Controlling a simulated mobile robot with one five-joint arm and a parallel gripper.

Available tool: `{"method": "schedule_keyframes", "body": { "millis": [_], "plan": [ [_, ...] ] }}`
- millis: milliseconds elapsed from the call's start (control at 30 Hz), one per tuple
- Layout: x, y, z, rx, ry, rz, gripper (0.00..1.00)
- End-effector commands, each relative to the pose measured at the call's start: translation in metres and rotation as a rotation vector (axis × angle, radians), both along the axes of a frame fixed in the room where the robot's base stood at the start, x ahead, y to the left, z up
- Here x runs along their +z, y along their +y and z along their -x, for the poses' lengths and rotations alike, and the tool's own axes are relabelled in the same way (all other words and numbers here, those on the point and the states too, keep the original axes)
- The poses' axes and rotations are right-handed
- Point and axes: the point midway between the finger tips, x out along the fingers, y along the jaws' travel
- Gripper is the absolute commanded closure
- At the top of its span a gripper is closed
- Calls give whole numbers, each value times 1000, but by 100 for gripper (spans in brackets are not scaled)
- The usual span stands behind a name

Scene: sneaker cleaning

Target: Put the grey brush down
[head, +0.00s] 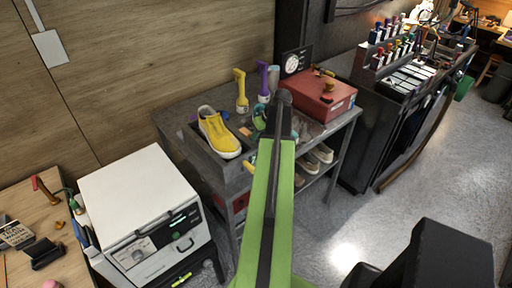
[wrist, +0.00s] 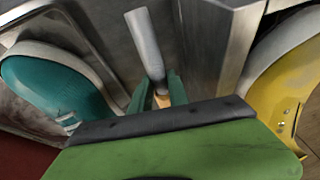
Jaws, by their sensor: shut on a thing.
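My gripper (wrist: 158,92) is shut on the grey brush (wrist: 145,40), with its two green fingertips on either side of the brush's lower part. The pale grey handle extends toward the top of the wrist view, over a bare metal surface; I cannot tell whether the brush touches it. A small orange part shows between the fingers. In the head view a grey handle (head: 273,76) stands up just behind my arm, probably the same brush; my arm hides the gripper there.
A yellow sneaker (wrist: 283,90) lies right of my gripper and a teal shoe (wrist: 55,85) left. On the metal table (head: 185,110) stand a yellow brush (head: 241,92), a purple brush (head: 262,78) and a red box (head: 315,96). A white-topped machine (head: 138,195) stands front left.

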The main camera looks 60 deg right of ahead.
Motion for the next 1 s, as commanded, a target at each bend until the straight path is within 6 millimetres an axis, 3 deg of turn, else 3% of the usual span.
{"method": "schedule_keyframes", "body": {
  "millis": [200, 567, 600, 767, 1000],
  "plan": [
    [-41, 0, 0, 0, 0, 0, 100],
    [-41, 0, 0, 1, 0, 0, 100],
    [-41, 0, 0, 1, 1, -1, 78],
    [-40, 1, 0, 1, 1, -1, 57],
    [-40, 1, 0, 2, 0, 0, 57]
  ]
}}
